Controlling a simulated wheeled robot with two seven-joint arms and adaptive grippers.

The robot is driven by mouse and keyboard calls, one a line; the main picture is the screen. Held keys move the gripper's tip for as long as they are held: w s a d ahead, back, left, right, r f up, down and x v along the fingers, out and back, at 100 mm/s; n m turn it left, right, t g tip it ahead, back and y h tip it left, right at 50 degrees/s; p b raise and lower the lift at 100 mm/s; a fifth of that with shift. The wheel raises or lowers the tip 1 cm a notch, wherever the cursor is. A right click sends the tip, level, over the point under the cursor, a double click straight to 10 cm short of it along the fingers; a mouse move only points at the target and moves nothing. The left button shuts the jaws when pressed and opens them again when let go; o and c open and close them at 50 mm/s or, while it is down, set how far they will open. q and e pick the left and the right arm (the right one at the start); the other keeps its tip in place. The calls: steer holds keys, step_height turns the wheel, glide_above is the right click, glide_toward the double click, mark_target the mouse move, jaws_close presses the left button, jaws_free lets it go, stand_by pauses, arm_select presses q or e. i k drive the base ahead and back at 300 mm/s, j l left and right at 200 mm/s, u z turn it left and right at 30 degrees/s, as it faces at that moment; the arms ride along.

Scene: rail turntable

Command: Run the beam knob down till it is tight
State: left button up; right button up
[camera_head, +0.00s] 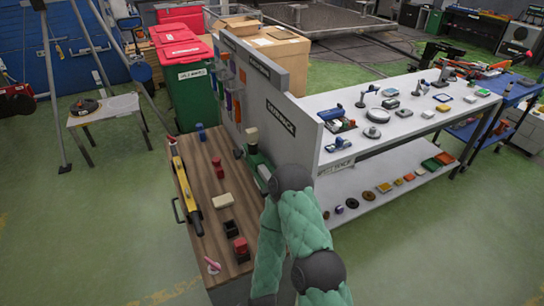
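A long yellow beam (188,195) with dark ends lies along the left side of the wooden bench (215,185). A small pink-red knob-like piece (212,265) stands at the near left corner of the bench. I cannot tell which part is the beam knob, or whether anything is tight. A green-sleeved arm of mine bends up at the lower middle, beside the bench's right side. No gripper shows, so I see no contact with the beam.
Red blocks (218,168), a cream block (222,201) and a black-and-red piece (241,249) stand on the bench. A grey divider (275,105) separates it from a white shelf table (400,122) with many small items. Green floor at left is open.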

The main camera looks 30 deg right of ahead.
mark_target(237, 153)
steer(key=z, duration=1.05)
steer(key=j+z, duration=0.1)
steer(key=j, duration=0.35)
steer(key=k+j+z, duration=0.15)
steer(key=j, duration=0.3)
steer(key=j+z, duration=0.1)
steer(key=j, duration=0.3)
steer(key=k+j+z, duration=0.15)
steer(key=j, duration=0.3)
steer(key=k+j+z, duration=0.1)
steer(key=j, duration=0.3)
steer(key=i+j+z, duration=0.35)
steer(key=j, duration=0.45)
steer(key=j+z, duration=0.3)
steer(key=j, duration=0.55)
steer(key=j+z, duration=0.35)
steer(key=j, duration=0.55)
steer(key=i, duration=0.05)
